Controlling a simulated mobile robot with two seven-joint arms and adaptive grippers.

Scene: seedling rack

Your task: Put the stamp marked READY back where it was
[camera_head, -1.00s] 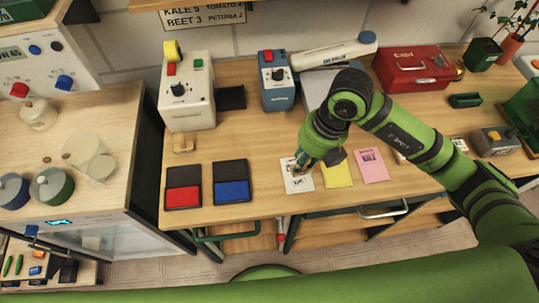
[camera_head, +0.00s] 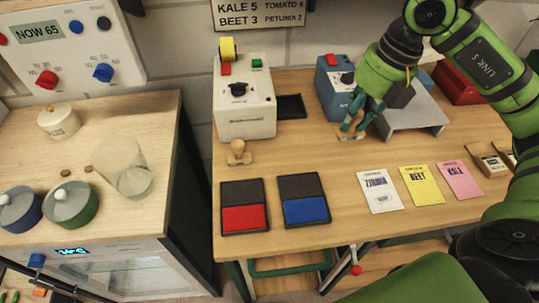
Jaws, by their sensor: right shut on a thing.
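My right gripper (camera_head: 354,118) is shut on a wooden stamp (camera_head: 350,134), in front of the blue machine (camera_head: 338,90). The stamp's base shows just below the fingers, at or close above the table; I cannot tell if it touches. Its marking cannot be read. A second wooden stamp (camera_head: 238,153) stands upright in front of the white machine (camera_head: 245,110). A red ink pad (camera_head: 245,218) and a blue ink pad (camera_head: 305,210) lie open nearer the front edge. My left gripper is not in view.
White ZINNIA (camera_head: 379,190), yellow BEET (camera_head: 421,186) and pink KALE (camera_head: 460,181) packets lie in a row at the front right. A grey stand (camera_head: 415,115) is right of the gripper. The wooden table (camera_head: 295,150) is bare between the second stamp and the held one.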

